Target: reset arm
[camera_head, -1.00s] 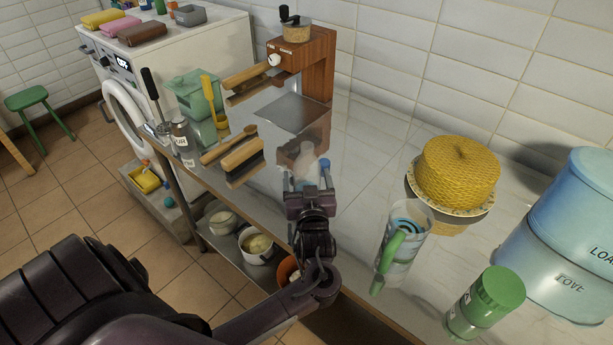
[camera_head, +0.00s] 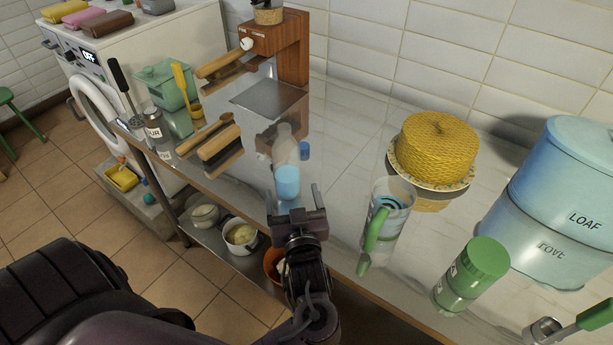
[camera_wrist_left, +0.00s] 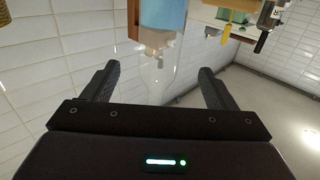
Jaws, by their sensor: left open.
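My left gripper (camera_head: 292,190) is open and empty over the front edge of the shiny counter. A clear bottle (camera_head: 284,148) with a light blue part (camera_head: 287,183) stands just beyond its fingertips, in line with the gap between them. The left wrist view shows the blue part (camera_wrist_left: 165,18) and the clear part (camera_wrist_left: 158,75) beyond the two spread fingers, with no visible grip on them. Whether a finger touches the bottle I cannot tell. My right gripper does not show.
A clear jug with a green handle (camera_head: 386,215) and a green-lidded jar (camera_head: 470,274) stand to the right. A yellow cake cover (camera_head: 437,150) and a blue bread bin (camera_head: 566,205) are behind them.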

